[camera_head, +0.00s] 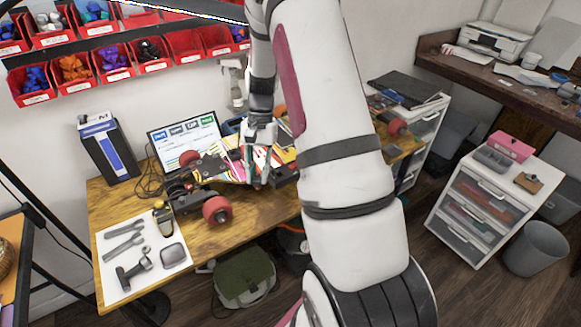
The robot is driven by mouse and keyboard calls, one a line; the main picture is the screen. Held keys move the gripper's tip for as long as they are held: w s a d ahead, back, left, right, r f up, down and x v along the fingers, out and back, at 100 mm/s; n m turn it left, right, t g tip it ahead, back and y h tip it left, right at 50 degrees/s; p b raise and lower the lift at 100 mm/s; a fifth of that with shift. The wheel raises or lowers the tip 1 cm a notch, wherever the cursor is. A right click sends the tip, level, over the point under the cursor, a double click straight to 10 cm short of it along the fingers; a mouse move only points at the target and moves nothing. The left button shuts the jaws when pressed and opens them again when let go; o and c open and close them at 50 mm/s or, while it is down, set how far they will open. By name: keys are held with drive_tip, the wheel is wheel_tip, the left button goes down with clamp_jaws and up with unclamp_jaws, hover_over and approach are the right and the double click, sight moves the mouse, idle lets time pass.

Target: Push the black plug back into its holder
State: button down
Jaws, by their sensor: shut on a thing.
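My gripper (256,168) points down over the middle of the skateboard-like board (203,188), which has red wheels and lies on the wooden table. The fingers are close together at the board's coloured wires and dark parts. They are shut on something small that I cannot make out. The black plug and its holder cannot be told apart at this size, and my arm and gripper hide part of that area.
A laptop (185,135) stands open behind the board, and a black and blue box (108,148) stands at the back left. A white mat (113,282) with tools lies front left. Red parts bins (112,62) hang above. Bare table (253,212) shows in front of the board.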

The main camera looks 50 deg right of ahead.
drive_tip(key=w+a+n+g+h, duration=0.1)
drive_tip(key=w+a+n+h, duration=0.1)
drive_tip(key=w+a+n, duration=0.3)
drive_tip(key=w+a+n+g+h, duration=0.1)
drive_tip(key=w+a+n, duration=0.5)
drive_tip(key=a, duration=0.6)
drive_tip(key=shift+w+a+f+n+h, duration=0.3)
drive_tip(key=shift+w+h, duration=0.2)
drive_tip(key=shift+w, duration=0.2)
